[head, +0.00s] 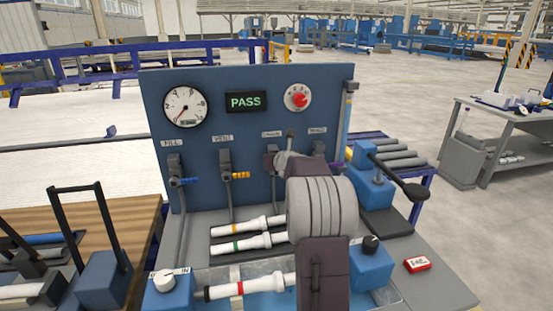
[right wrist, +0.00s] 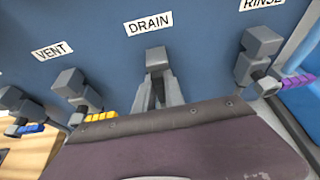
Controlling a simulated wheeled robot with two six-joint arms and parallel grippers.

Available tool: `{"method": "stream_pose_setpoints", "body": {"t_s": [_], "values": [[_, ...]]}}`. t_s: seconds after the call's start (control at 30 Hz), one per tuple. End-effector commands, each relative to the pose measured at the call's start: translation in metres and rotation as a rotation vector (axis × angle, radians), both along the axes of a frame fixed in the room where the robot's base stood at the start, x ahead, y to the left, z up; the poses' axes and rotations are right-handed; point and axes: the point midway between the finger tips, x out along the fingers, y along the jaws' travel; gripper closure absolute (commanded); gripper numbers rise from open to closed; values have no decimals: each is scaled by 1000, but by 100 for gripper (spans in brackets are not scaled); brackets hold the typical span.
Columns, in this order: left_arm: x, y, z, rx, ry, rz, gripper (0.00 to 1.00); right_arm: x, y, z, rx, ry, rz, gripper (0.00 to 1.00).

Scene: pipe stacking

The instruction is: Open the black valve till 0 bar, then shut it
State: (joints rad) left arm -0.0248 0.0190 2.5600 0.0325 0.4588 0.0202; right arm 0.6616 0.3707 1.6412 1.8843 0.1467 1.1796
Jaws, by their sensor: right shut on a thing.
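The blue panel (head: 240,130) carries a row of labelled valves. The DRAIN valve (right wrist: 156,58) is in the middle of the right wrist view, its grey body below its label. In the head view my right arm covers most of this valve. The round gauge (head: 185,106) has its needle toward the lower left; its figures are too small to read. The display (head: 246,101) reads PASS. My left gripper is not in view.
The blue FILL valve (head: 176,172) and yellow VENT valve (head: 228,170) stand left of DRAIN; the purple RINSE valve (right wrist: 262,62) stands right. A red knob (head: 298,97) is above. White pipes (head: 247,243) lie in front. A red box (head: 417,265) lies at right.

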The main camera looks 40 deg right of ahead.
Motion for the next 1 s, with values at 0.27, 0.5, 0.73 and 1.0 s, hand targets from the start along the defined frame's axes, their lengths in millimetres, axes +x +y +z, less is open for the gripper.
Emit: {"method": "stream_pose_setpoints", "body": {"t_s": [0.27,0.5,0.73,1.0], "values": [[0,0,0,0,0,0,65,0,0,-3,1,5,2,65],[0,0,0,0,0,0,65,-2,1,-1,0,2,0,65],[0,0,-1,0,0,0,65,-30,17,15,-1,0,0,65],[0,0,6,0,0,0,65,-67,38,32,1,3,0,65]]}}
